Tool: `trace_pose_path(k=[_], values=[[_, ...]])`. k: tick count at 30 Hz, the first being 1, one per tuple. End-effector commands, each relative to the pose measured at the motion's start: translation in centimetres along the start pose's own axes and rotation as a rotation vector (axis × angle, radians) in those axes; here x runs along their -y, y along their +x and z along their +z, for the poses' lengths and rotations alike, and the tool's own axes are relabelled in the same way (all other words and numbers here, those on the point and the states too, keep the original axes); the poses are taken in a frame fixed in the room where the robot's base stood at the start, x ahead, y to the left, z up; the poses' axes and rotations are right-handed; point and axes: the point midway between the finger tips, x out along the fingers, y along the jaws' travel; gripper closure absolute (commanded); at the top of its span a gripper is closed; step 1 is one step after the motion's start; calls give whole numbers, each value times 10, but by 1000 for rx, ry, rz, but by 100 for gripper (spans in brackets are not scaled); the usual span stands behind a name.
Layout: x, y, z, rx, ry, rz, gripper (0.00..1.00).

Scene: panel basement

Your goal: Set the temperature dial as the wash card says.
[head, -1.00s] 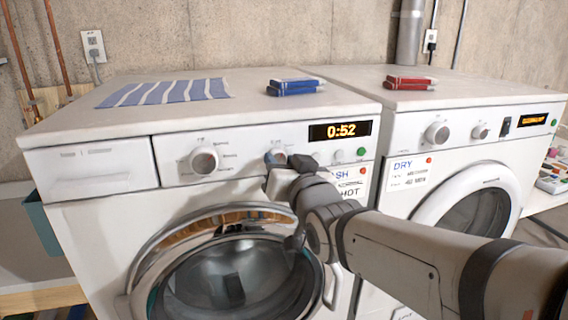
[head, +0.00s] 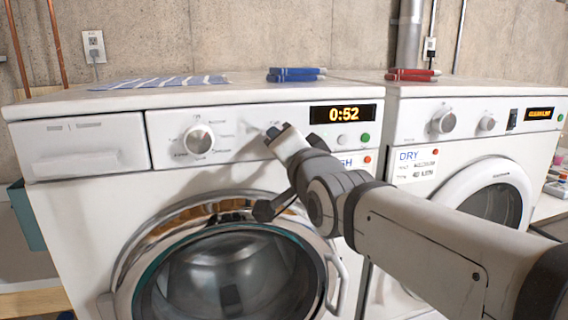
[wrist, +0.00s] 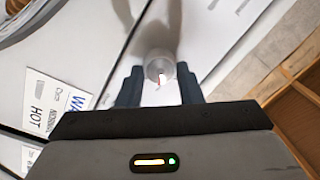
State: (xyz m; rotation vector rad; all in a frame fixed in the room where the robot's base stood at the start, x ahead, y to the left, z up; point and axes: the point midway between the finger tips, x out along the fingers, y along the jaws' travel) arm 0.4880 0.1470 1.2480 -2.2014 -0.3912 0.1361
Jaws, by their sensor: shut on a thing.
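The small temperature dial (wrist: 159,67) shows between my gripper's two dark fingers in the wrist view, with a small red mark on its lower part. My gripper (head: 275,131) is shut on it at the washer's front panel. In the head view the gripper hides most of this dial, and its scale is too blurred to read. The wash card (wrist: 50,106) shows sideways in the wrist view, with "HOT" readable and the heading cut to "WA". In the head view my arm covers most of the card.
A larger dial (head: 198,140) is left of my gripper. The washer's display (head: 343,114) reads 0:52, above a green button (head: 365,139). The round washer door (head: 225,265) is below my gripper. The dryer (head: 470,150) with its own card (head: 415,164) stands to the right.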

Motion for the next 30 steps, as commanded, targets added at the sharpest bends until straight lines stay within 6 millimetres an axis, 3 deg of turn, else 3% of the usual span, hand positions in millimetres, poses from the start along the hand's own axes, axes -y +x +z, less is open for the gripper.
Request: trace_pose_path(k=[15, 30], values=[[-3, 0, 3, -27, 450, -6, 90], [-2, 0, 2, -41, 643, -9, 90]])
